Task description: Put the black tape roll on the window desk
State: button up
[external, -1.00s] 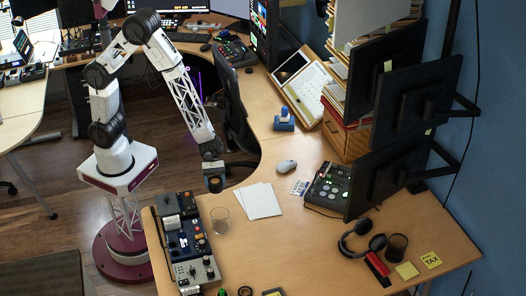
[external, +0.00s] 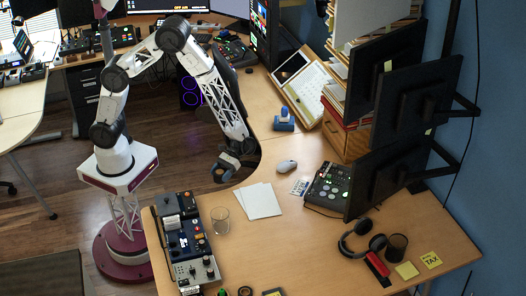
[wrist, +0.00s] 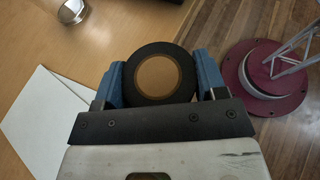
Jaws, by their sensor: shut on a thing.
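In the external view the roll is small and dark at the fingertips.
The large desk (external: 290,225) carries white paper (external: 259,201), a clear glass (external: 220,220), a control box (external: 187,240), a mouse (external: 287,166) and a blue stamp-like object (external: 284,121). Devices (external: 22,72) stand at the back of the pale desk. Open floor (external: 55,185) lies between the desks.

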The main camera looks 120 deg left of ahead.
jog(key=s+a+m+g+y, duration=0.1)
jog(key=a+m+y, duration=0.7)
jog(key=a, duration=0.9)
jog(key=s+a+m+g+y, duration=0.2)
jog(key=a+m+y, duration=0.6)
jog(key=a, duration=0.9)
jog(key=s+a+r+m+g+y, duration=0.1)
jog(key=a+m+y, duration=0.6)
jog(key=a, duration=1.1)
jog(key=shift+s+m+g+y, duration=0.45)
jog(key=shift+m+g, duration=0.35)
jog(key=shift+m, duration=0.5)
jog(key=w+a+r+m+t+y, duration=0.1)
jog(key=a+m+t, duration=0.3)
jog(key=a, duration=0.4)
jog(key=w+a+r+m+t+y, duration=0.1)
jog(key=a+r+m+t, duration=0.2)
jog(key=a, duration=0.5)
jog(key=shift+a+r+m+t+y, duration=0.35)
jog(key=shift+r+m+t, duration=0.05)
jog(key=shift+r+t, duration=0.45)
send_over(277, 111)
jog(key=shift+a+f, duration=0.15)
jog(key=shift+f, duration=1.4)
jog(key=shift+a+f, duration=0.1)
jog(key=shift+f, duration=1.45)
jog(key=shift+f, duration=0.1)
jog(key=shift+f, duration=1.8)
